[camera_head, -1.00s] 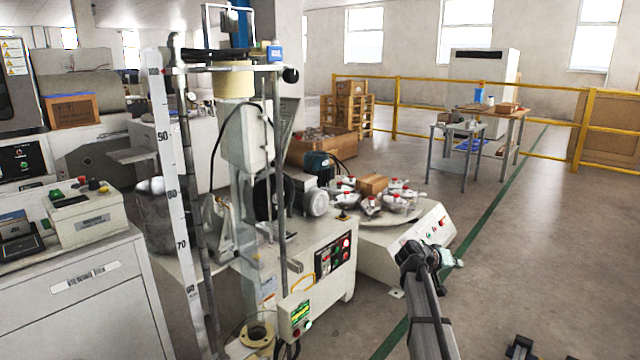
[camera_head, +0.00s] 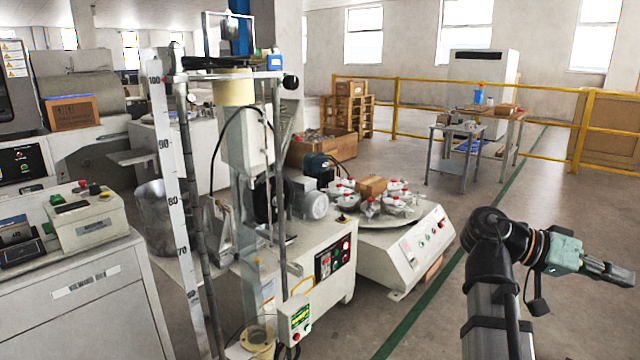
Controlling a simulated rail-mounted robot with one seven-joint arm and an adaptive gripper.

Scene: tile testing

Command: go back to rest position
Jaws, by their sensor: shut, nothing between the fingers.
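My gripper (camera_head: 622,277) is at the right of the head view, at the end of my dark arm, pointing right. Its fingers are together with nothing between them. It hangs over open floor, to the right of the white turntable machine (camera_head: 408,262) and apart from it. No object is in its grasp.
The white machine with a round table of red-and-grey clamps (camera_head: 395,200) stands left of my arm. A tall tester with a ruled column (camera_head: 168,190) stands further left. A small table (camera_head: 455,130), yellow railing (camera_head: 550,152) and brown panel (camera_head: 612,135) are behind. Floor (camera_head: 560,210) around the gripper is clear.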

